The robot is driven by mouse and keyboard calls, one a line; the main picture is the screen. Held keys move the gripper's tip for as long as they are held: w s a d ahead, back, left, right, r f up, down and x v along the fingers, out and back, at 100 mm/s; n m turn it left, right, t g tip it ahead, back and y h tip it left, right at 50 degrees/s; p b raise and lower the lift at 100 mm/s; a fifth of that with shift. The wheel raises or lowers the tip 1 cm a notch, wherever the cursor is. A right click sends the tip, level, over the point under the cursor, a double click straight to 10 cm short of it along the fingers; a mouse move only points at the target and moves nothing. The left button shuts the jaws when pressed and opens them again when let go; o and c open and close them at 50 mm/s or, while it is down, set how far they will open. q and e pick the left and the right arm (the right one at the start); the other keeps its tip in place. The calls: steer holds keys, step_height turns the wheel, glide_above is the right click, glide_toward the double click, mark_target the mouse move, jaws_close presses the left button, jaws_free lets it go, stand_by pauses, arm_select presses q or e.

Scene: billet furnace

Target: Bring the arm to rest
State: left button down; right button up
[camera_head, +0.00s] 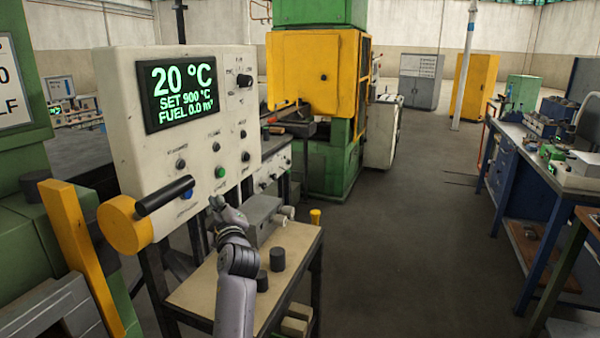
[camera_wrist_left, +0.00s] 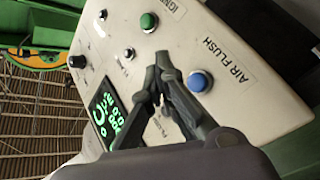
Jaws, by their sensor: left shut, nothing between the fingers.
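My left arm (camera_head: 238,262) rises from the bottom of the head view beside a small table. Its gripper (camera_head: 216,204) is in front of the white control panel (camera_head: 125,75), low by the buttons. In the left wrist view the fingers (camera_wrist_left: 162,62) are shut with nothing between them, over the panel face. The blue button (camera_wrist_left: 199,82) labelled AIR FLUSH is right of the fingertips, and the green button (camera_wrist_left: 149,21) is above them. I cannot tell whether the fingertips touch the panel. My right gripper is not in view.
The panel display (camera_head: 180,92) reads 20 °C, set 900 °C, fuel 0.0. A black-handled yellow lever (camera_head: 125,222) sticks out left of the gripper. The small table (camera_head: 210,285) holds a grey box (camera_head: 262,217) and dark cylinders. Open floor (camera_head: 410,240) lies to the right, before a blue workbench (camera_head: 510,185).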

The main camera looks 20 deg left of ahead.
arm_select(q)
steer(key=s+d+f+m+g+h, duration=0.3)
steer(key=s+f+m, duration=0.2)
steer(key=s+f, duration=0.6)
steer(key=s+d+f+m+g+h, duration=0.25)
steer(key=s+d+f+m, duration=0.2)
steer(key=s+f, duration=0.55)
steer(key=s+d+f+m+g+h, duration=0.2)
steer(key=s+d+f+m, duration=0.15)
steer(key=s, duration=0.35)
steer(key=s+d+f+m+g+h, duration=0.25)
steer(key=s+d, duration=0.25)
steer(key=s, duration=0.3)
steer(key=s+d+f+m+g+h, duration=0.1)
steer(key=s+d+f+m+h, duration=0.1)
steer(key=s+d+f+m, duration=0.35)
step_height(320, 180, down, 24)
steer(key=s+a+n+g, duration=0.1)
steer(key=s, duration=0.1)
steer(key=s+a+f+g, duration=0.1)
steer(key=s+a+f, duration=0.2)
steer(key=s+f, duration=1.4)
steer(key=shift+s+a, duration=0.15)
steer(key=shift+s, duration=0.05)
